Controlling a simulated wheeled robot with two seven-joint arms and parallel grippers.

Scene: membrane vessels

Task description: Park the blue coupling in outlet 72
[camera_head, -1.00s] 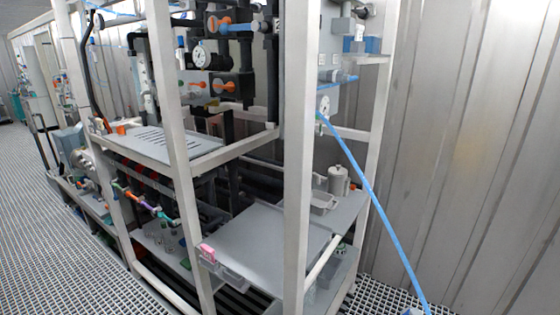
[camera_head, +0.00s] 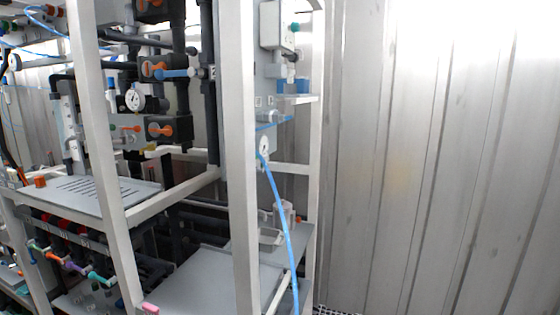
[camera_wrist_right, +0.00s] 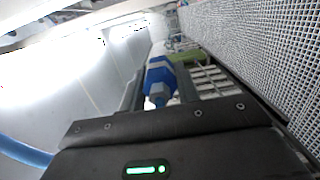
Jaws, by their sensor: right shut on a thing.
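The blue coupling (camera_wrist_right: 158,72) shows in the right wrist view, with a blue body and a paler end. It lies between the two dark fingers of my right gripper (camera_wrist_right: 160,86), which is shut on it. In the head view a blue hose (camera_head: 282,215) hangs from beside a round gauge (camera_head: 264,147) on the rack's end panel. It runs down out of the bottom edge. A blue hose also shows at the left of the wrist view (camera_wrist_right: 22,151). Neither gripper is in the head view. I cannot make out a label for outlet 72.
The white rack upright (camera_head: 242,150) stands in front of the end panel. Grey shelves (camera_head: 195,286) lie low in the rack. A small blue block (camera_head: 287,86) sits on the upper right shelf. The corrugated wall (camera_head: 430,160) is bare on the right.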

